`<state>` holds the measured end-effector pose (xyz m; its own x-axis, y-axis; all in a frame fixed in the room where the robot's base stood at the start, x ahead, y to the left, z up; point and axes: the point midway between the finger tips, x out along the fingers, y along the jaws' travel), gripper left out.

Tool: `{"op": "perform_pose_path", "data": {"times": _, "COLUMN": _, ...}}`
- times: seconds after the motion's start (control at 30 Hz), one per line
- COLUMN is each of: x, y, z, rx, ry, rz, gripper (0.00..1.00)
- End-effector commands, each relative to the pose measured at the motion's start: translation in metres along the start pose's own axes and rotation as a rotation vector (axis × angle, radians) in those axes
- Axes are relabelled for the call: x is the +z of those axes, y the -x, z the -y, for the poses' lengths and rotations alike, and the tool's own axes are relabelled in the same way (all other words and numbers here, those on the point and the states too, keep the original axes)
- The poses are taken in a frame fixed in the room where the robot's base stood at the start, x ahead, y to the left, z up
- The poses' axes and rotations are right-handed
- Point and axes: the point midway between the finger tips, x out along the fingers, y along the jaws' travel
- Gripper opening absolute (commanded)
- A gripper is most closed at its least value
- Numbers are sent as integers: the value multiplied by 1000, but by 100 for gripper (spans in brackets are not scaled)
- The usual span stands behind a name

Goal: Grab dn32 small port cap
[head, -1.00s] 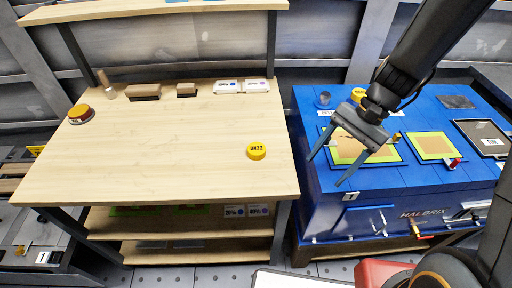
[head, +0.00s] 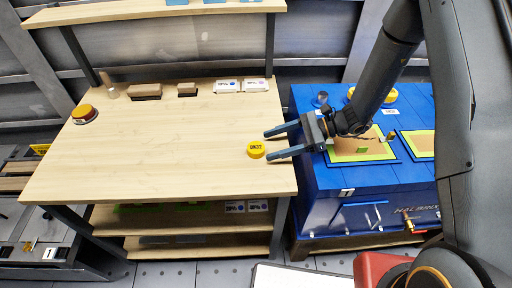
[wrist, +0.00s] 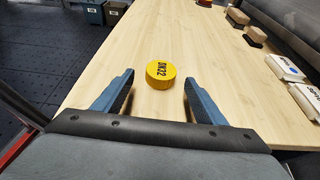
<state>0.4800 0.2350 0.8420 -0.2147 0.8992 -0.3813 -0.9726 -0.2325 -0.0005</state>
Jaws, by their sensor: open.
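The small yellow port cap (head: 256,150), marked DN32, lies flat on the wooden workbench (head: 150,170) near its right edge. It also shows in the wrist view (wrist: 161,74), centred ahead of the fingers. My gripper (head: 268,144) is open and empty, its two fingers pointing left over the bench's right edge. The cap sits just beyond the fingertips, in line with the gap between them. It looks apart from both fingers.
A blue machine (head: 320,180) stands right of the bench under my arm, with yellow caps (head: 375,95) on top. White boxes (head: 241,86), brown blocks (head: 146,90) and a red-yellow button (head: 84,114) line the bench's back and left. The bench's middle is clear.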

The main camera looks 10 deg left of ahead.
Motion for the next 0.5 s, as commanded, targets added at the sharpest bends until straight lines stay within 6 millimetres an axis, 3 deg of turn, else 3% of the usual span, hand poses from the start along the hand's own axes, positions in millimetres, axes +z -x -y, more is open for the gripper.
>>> {"op": "perform_pose_path", "data": {"times": 0.3, "x": 2, "y": -40, "z": 1, "rx": 3, "ry": 0, "rz": -1, "gripper": 65}}
{"op": "perform_pose_path", "data": {"times": 0.5, "x": 1, "y": -46, "z": 2, "rx": 1, "ry": 1, "rz": -1, "gripper": 65}}
